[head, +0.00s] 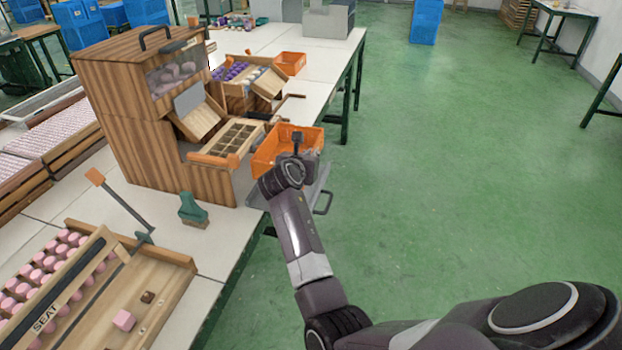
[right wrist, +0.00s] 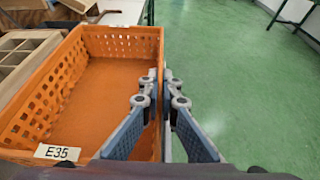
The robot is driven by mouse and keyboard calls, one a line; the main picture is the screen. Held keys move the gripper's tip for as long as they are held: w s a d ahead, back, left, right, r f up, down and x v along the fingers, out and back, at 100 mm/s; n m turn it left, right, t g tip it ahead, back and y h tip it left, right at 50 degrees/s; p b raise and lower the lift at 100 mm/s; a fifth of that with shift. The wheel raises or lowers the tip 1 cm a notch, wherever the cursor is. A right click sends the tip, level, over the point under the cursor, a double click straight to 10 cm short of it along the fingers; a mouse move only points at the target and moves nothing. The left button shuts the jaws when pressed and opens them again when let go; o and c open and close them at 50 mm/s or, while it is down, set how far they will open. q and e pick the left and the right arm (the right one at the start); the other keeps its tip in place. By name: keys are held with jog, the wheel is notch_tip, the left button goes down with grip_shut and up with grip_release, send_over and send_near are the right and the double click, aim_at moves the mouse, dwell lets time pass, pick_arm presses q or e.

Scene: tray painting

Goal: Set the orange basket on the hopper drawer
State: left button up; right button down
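The orange basket (head: 268,160) is beside the wooden hopper (head: 150,130), at the table's right edge. In the right wrist view the basket (right wrist: 108,70) looks empty and carries an "E35" label. My right gripper (head: 298,150) is at the basket's right wall. In the right wrist view its fingers (right wrist: 161,88) are close together, one on each side of that wall. A grey drawer with a handle (head: 325,203) sticks out past the table edge, below the basket and partly hidden by my arm. I cannot tell whether the basket touches it. My left gripper is not in view.
A wooden grid tray (head: 235,138) lies left of the basket. A green scraper-like tool (head: 192,210) stands on the table in front of the hopper. A wooden tray with pink pieces (head: 150,300) is nearer.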

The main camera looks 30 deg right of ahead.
notch_tip(320, 180, down, 3)
jog(key=shift+f, duration=0.1)
jog(key=shift+f+b, duration=0.55)
jog(key=shift+f, duration=1.8)
jog(key=shift+f, duration=0.15)
jog(key=c, duration=2.2)
grip_release()
jog(key=shift+f, duration=0.1)
jog(key=shift+o, duration=0.2)
